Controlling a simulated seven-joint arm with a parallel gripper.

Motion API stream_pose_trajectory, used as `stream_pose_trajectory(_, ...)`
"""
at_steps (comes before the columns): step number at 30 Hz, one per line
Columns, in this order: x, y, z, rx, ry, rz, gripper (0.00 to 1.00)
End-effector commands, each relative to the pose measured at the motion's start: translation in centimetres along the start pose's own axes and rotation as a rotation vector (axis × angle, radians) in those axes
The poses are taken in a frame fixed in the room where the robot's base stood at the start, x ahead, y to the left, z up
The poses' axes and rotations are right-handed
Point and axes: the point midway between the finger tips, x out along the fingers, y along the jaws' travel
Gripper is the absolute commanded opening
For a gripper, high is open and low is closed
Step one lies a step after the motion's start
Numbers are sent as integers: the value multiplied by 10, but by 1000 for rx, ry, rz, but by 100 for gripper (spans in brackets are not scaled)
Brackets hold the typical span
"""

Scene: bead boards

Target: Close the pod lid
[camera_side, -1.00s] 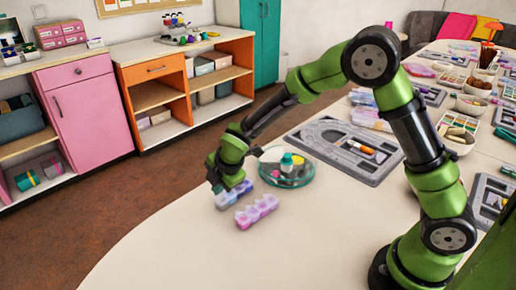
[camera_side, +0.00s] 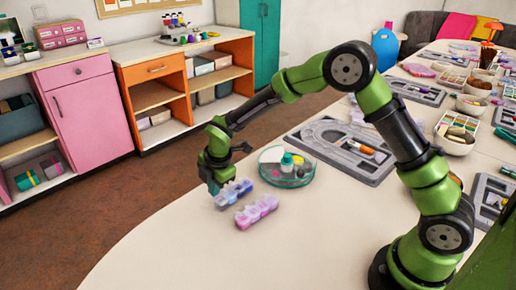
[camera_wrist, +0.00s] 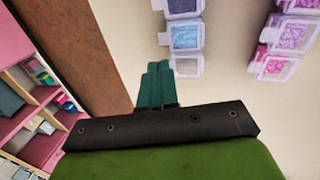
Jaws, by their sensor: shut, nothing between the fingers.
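A blue-and-lilac pod box (camera_side: 234,193) with a row of small compartments lies on the pale table near its left edge. It also shows in the wrist view (camera_wrist: 186,37), at the upper middle. A pink-and-purple pod box (camera_side: 257,211) lies in front of it, and in the wrist view it is at the upper right (camera_wrist: 290,38). I cannot tell clearly which lid stands open. My gripper (camera_side: 213,191) points down at the left end of the blue box. Its teal fingers (camera_wrist: 155,72) are together and empty, just left of the box; contact is unclear.
A round clear-rimmed dish (camera_side: 287,182) with small bottles stands right behind the boxes. A grey tray (camera_side: 345,165) lies farther right. Bowls and more trays fill the far right. The table front is clear; its left edge is close to my gripper.

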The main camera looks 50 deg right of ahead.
Motion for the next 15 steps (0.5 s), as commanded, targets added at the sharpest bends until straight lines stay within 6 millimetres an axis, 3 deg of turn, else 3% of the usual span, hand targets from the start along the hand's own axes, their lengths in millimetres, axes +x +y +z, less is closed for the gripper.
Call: stream_pose_trajectory(15, -2, -4, 0, -1, 0, -1, 0)
